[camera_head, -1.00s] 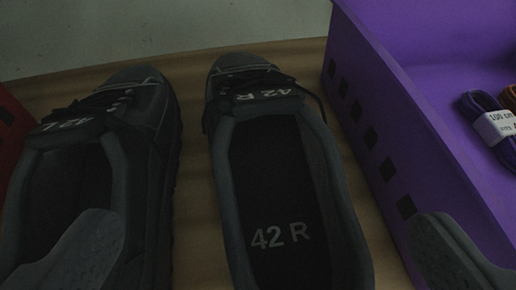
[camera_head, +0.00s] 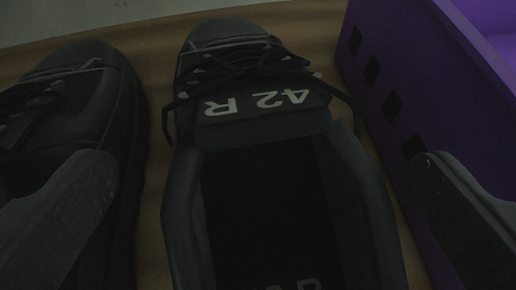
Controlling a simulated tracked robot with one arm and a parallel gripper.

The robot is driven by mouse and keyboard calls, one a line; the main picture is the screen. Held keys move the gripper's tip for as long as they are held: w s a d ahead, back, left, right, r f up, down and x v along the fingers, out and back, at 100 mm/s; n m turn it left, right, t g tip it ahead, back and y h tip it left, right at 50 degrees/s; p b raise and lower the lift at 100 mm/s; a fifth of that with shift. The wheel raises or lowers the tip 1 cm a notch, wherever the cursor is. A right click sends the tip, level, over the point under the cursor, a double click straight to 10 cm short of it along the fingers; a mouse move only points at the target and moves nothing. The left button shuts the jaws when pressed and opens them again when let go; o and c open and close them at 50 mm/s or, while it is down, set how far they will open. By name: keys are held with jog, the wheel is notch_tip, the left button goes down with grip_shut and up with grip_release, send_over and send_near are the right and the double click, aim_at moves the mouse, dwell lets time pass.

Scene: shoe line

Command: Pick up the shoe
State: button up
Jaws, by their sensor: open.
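A dark grey shoe (camera_head: 185,215) marked "42 R" on its tongue lies on the wooden surface in the middle of the view, toe pointing away. Its heel is cut off by the lower edge. A second dark shoe (camera_head: 105,110) lies to its left, partly hidden behind my left finger. My gripper (camera_head: 265,165) is open, with one finger on each side of the "42 R" shoe. The left finger overlaps the left shoe in the picture, and the right finger is in front of the purple crate. No contact with the shoe is visible.
A purple crate (camera_head: 395,60) with slots in its wall stands close on the right. A narrow strip of the wooden surface (camera_head: 300,35) shows between it and the shoe. A pale grey area lies beyond the far edge.

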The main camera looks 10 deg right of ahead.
jog(key=shift+b+x, duration=0.4)
jog(key=shift+x, duration=1.05)
jog(key=c, duration=1.3)
jog(key=shift+c, duration=0.2)
jog(key=shift+r, duration=0.2)
jog(key=shift+c, duration=0.2)
